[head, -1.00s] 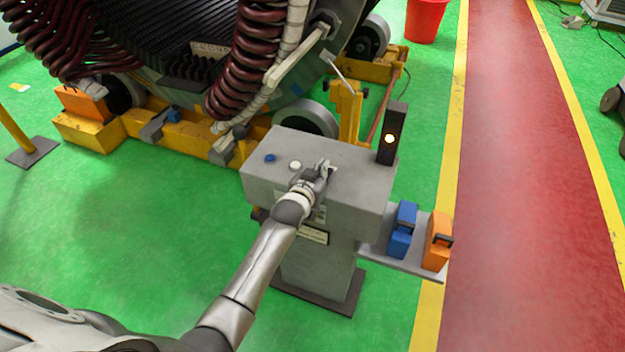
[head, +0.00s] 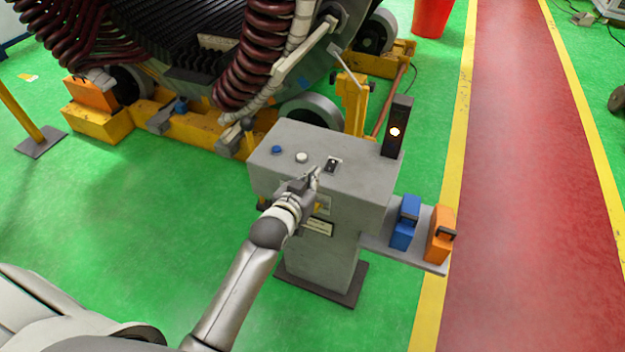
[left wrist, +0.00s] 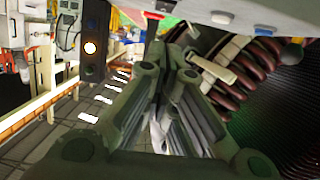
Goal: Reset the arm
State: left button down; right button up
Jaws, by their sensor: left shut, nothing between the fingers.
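My left gripper (head: 312,178) is shut and empty in the head view. It is at the near edge of the grey control pedestal (head: 347,176), close to its top; I cannot tell whether it touches. The left wrist view shows its closed fingers (left wrist: 168,60) from behind. On the pedestal top are a blue button (head: 276,149), a white button (head: 301,157) and a small black switch (head: 333,164), all uncovered. A dark post with a lit lamp (head: 394,132) stands at the top's right end; the lamp also shows in the left wrist view (left wrist: 90,47). My right gripper is not in view.
A side shelf (head: 378,243) holds a blue block-like tool (head: 405,222) and an orange one (head: 440,235). Behind stands the large stator with dark red coils (head: 251,60) on a yellow frame (head: 196,131). Green floor (head: 130,220) is clear at left.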

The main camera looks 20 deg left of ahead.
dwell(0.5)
pick_arm(q)
jog(key=s+f+g, duration=0.2)
jog(key=s+f, duration=0.3)
jog(key=f, duration=0.5)
jog(key=s+f+m+g, duration=0.15)
jog(key=s+f, duration=0.35)
jog(key=f, duration=0.5)
jog(key=s+f+n+g, duration=0.1)
jog(key=s+f+g, duration=0.3)
jog(key=f, duration=0.7)
jog(key=s+a+f+g, duration=0.1)
jog(key=s+f, duration=0.5)
jog(key=s, duration=0.6)
jog(key=s+a+f+m+g+b, duration=0.1)
jog(key=s+f+g, duration=0.2)
jog(key=s, duration=0.9)
jog(key=s+a+f+g, duration=0.1)
jog(key=s+f+g, duration=0.1)
jog(key=s+f, duration=0.7)
jog(key=s, duration=0.2)
jog(key=shift+s+f+y+b, duration=0.25)
jog(key=shift+s+y+b, duration=0.05)
jog(key=shift+s+b, duration=0.1)
jog(key=shift+m, duration=0.25)
